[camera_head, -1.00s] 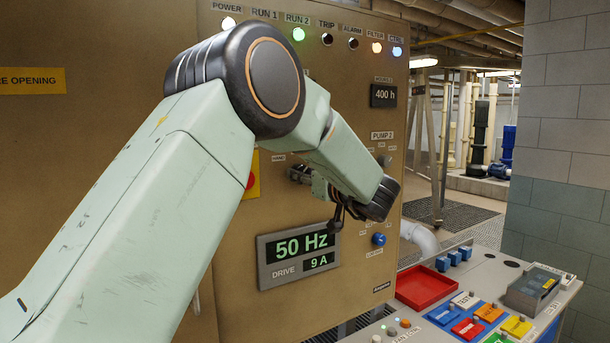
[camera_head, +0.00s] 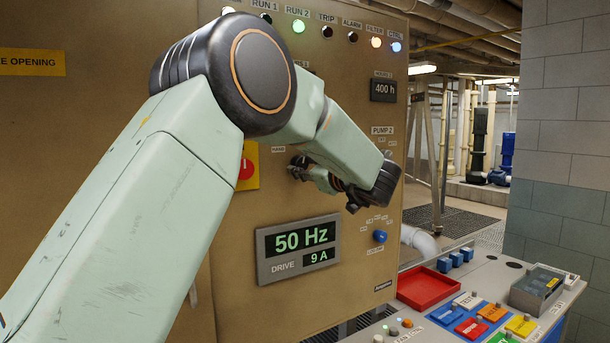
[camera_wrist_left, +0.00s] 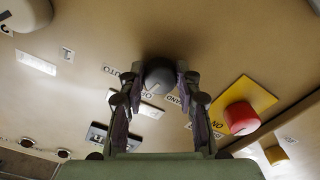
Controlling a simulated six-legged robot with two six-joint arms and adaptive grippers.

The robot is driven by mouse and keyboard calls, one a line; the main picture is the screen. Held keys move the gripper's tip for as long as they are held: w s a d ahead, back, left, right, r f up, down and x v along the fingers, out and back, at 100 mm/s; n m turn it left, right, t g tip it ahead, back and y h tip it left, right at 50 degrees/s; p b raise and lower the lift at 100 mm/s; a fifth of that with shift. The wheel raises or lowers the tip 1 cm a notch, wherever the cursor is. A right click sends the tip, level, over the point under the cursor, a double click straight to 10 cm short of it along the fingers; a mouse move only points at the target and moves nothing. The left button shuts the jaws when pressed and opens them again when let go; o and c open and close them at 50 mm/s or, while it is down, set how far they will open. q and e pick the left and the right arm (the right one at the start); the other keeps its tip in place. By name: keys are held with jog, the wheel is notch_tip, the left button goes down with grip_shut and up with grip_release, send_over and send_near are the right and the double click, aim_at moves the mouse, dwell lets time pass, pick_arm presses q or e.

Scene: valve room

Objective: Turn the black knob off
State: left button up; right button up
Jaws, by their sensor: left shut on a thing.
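The black knob (camera_wrist_left: 160,75) sits on the tan panel between the AUTO, OFF and HAND labels in the left wrist view. Its pointer is too dark to read for sure. My left gripper (camera_wrist_left: 161,73) has one finger on each side of the knob and is shut on it. In the head view my left gripper (camera_head: 299,168) is at the panel face, above the 50 Hz display (camera_head: 298,248), and the knob is mostly hidden there. My right gripper is in neither view.
A red button on a yellow plate (camera_wrist_left: 239,119) is close beside the gripper. A blue knob (camera_head: 380,236) is on the panel at lower right. A console with a red tray (camera_head: 425,289) and coloured blocks stands below. RUN 2 (camera_head: 298,27) glows green.

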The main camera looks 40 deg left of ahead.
pick_arm(q)
jog(key=shift+r+n+b, duration=0.3)
jog(key=shift+n+b, duration=0.45)
jog(key=shift+n, duration=0.45)
jog(key=shift+r, duration=0.1)
jog(key=o, duration=0.9)
jog(key=shift+c, duration=0.2)
jog(key=shift+o, duration=1.4)
jog(key=shift+f, duration=0.2)
jog(key=shift+f, duration=0.1)
